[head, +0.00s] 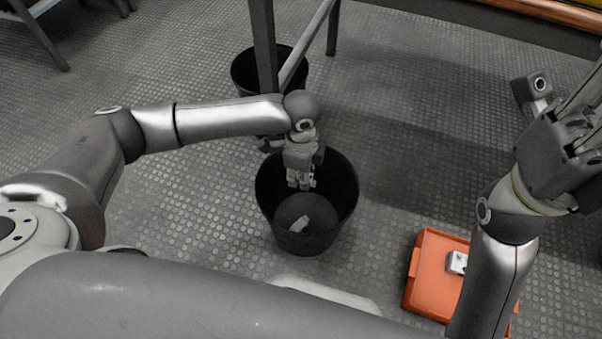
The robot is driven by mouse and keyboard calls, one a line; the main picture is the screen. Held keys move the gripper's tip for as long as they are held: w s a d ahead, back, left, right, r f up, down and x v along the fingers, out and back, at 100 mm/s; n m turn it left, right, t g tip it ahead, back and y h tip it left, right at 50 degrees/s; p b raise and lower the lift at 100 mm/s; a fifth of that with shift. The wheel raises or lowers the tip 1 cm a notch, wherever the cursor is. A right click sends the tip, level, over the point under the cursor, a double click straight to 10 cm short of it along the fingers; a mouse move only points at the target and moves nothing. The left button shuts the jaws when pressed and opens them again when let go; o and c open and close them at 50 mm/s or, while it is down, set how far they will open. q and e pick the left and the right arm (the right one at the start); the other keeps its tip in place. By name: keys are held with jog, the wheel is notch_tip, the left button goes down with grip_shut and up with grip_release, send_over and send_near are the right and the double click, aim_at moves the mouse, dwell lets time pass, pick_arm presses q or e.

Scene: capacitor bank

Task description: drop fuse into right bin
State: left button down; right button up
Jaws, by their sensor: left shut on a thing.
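A black round bin (346,205) stands on the floor in the middle of the head view. My left gripper (301,183) points down inside its opening and is shut on a small whitish thing, likely the fuse, mostly hidden by the fingers. A small white piece (299,224) lies at the bottom of this bin.
An orange tray (425,280) with a white and grey piece (457,262) lies on the floor at lower right, partly behind my right arm. A dark table frame (263,45) stands at the back. The studded floor (400,190) is clear between bin and tray.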

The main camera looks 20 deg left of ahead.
pick_arm(q)
jog(key=c, duration=1.1)
grip_release()
notch_tip(320, 180, up, 12)
jog(key=shift+r, duration=0.1)
